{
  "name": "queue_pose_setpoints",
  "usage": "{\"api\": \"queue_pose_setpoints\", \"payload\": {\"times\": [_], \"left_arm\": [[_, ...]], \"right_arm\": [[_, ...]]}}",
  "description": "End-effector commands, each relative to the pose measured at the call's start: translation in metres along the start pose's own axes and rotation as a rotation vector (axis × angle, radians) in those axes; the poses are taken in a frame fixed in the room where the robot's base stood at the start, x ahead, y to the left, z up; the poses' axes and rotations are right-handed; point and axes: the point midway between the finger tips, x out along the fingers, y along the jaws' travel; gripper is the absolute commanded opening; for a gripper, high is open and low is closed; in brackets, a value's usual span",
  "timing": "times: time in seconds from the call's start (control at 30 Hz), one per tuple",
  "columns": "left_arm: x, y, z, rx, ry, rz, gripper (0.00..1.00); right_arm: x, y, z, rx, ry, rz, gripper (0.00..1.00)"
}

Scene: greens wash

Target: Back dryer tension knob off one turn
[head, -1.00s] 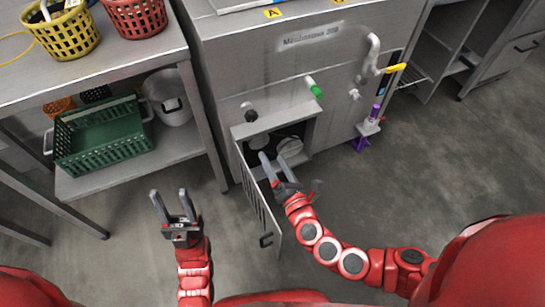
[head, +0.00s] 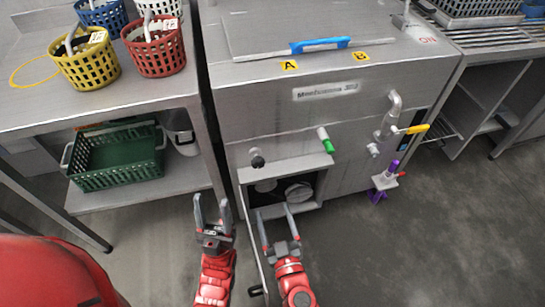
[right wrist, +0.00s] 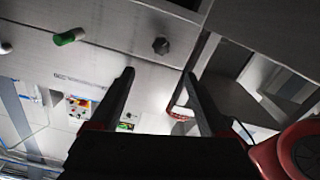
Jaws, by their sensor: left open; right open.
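A dark lobed knob (head: 257,160) sits on the front of the steel machine (head: 310,112), above the left part of an open compartment; it also shows in the right wrist view (right wrist: 161,45), beyond the fingertips. Whether it is the tension knob I cannot tell. My right gripper (head: 275,212) is open and empty, in front of the compartment and below the knob, apart from it. It shows open in the right wrist view (right wrist: 158,73). My left gripper (head: 212,205) is open and empty, to the left of the compartment, near the table leg.
The compartment door (head: 262,262) stands open, close to my right gripper. A green-tipped pipe (head: 326,141), a yellow-handled valve (head: 414,129) and a purple fitting (head: 390,172) project on the right. A side table holds baskets (head: 86,60) and a green crate (head: 115,160) below. Right floor is clear.

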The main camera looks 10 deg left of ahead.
Motion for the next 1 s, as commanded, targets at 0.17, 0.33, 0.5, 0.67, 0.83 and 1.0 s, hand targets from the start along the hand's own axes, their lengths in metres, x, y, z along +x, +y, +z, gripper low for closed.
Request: {"api": "queue_pose_setpoints", "payload": {"times": [0.17,0.33,0.5,0.67,0.83,1.0], "left_arm": [[0.004,0.000,-0.001,0.000,0.000,0.000,0.50],[0.013,-0.001,-0.002,0.000,0.000,0.000,0.50],[0.021,-0.001,-0.004,0.000,0.000,0.000,0.50],[0.024,-0.001,-0.004,0.000,0.000,0.000,0.50],[0.024,-0.001,-0.004,0.000,0.000,0.000,0.50],[0.022,-0.001,-0.004,0.000,0.000,0.000,0.50]], "right_arm": [[0.004,-0.006,-0.003,0.083,-0.003,-0.005,0.80],[0.029,-0.004,-0.004,0.077,-0.004,-0.001,0.80],[0.066,-0.004,-0.004,0.077,-0.002,-0.001,0.80],[0.101,-0.006,-0.003,0.076,-0.002,-0.004,0.80],[0.135,-0.006,-0.001,0.075,-0.003,-0.004,0.80],[0.159,-0.006,0.001,0.075,-0.004,-0.004,0.80]]}}
